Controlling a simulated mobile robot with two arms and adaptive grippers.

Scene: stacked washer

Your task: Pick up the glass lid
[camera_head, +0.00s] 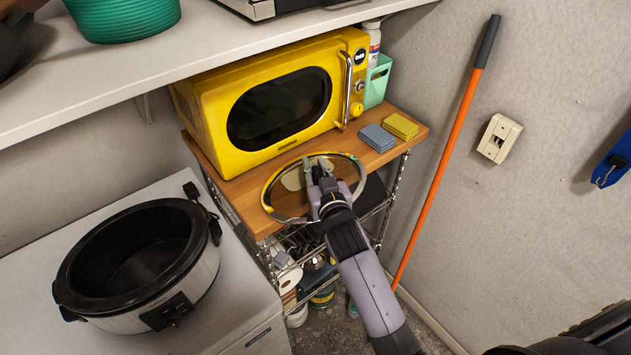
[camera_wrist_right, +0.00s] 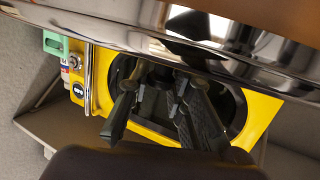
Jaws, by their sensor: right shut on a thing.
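The glass lid (camera_head: 270,190) is oval and clear with a shiny rim. It is in front of the yellow microwave, over the front of the wooden shelf top, and appears to reach past its front edge. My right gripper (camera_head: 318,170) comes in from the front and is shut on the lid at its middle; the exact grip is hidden. In the right wrist view the lid's shiny rim (camera_wrist_right: 150,42) crosses the top, close to the fingers (camera_wrist_right: 160,88). I cannot tell whether the lid touches the shelf. My left gripper is not in view.
The yellow microwave (camera_head: 215,108) stands right behind the lid. Blue (camera_head: 377,137) and yellow (camera_head: 401,125) sponges lie to its right on the wooden shelf top (camera_head: 415,138). An open black slow cooker (camera_head: 130,265) stands on the white surface at left. An orange pole (camera_head: 443,160) leans against the wall.

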